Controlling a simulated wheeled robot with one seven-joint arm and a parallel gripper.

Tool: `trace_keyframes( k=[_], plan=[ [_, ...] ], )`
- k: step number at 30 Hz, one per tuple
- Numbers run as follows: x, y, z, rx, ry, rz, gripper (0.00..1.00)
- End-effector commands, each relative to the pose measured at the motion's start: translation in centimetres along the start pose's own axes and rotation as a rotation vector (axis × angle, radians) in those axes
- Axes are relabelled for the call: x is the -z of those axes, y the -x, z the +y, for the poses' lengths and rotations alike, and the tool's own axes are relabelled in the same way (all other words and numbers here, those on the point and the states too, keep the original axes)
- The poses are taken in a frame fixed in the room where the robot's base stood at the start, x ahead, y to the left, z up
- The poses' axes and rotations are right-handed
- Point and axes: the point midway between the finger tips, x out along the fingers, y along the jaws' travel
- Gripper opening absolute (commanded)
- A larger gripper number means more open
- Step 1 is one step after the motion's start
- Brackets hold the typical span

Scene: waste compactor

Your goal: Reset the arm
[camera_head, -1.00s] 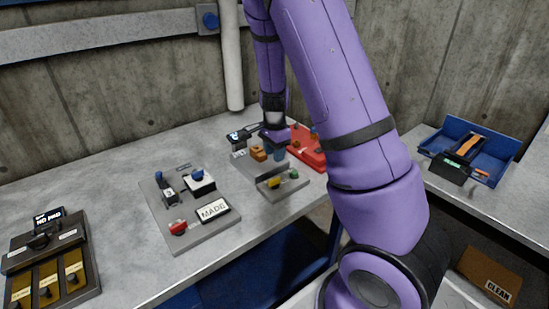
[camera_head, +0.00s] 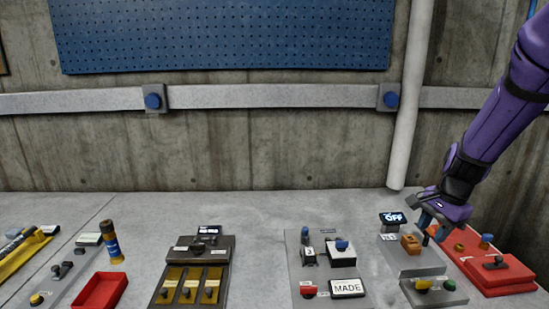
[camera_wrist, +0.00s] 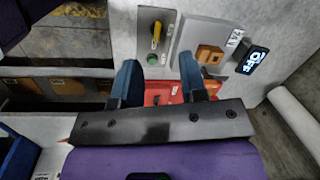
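My purple arm reaches in from the right in the head view. My gripper (camera_head: 430,226) is above the grey control panel (camera_head: 375,262) with the lit "OFF" display (camera_head: 393,218), close beside its orange-brown block (camera_head: 410,243). In the wrist view, the two blue fingers of my gripper (camera_wrist: 160,66) stand apart with nothing held between them. The orange-brown block (camera_wrist: 209,54) and the "OFF" display (camera_wrist: 251,60) lie beyond the fingers there. A red unit (camera_head: 505,272) is right of my gripper; it shows partly behind the fingers in the wrist view (camera_wrist: 159,93).
A panel marked "MADE" (camera_head: 347,288), a dark box with yellow slots (camera_head: 190,272), a red tray (camera_head: 100,291) and a flashlight-like cylinder (camera_head: 112,243) stand along the bench. A white pipe (camera_head: 409,110) rises behind. Bare bench (camera_head: 263,240) lies between the panels.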

Motion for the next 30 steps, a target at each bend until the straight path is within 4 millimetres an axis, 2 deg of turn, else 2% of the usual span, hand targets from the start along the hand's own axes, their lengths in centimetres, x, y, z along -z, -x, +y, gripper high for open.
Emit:
trace_keyframes(
  k=[1, 6, 15, 24, 30],
  plan=[
    [-0.9, 1.6, 0.2, 0.025, 0.051, -0.002, 0.39],
    [-3.9, 5.9, 1.4, 0.079, 0.238, -0.001, 0.39],
    [-9.0, 12.4, 5.0, 0.149, 0.568, 0.059, 0.39],
    [-13.6, 17.2, 9.9, 0.171, 0.888, 0.188, 0.39],
    [-16.0, 19.1, 13.4, 0.150, 1.073, 0.296, 0.39]
  ],
)
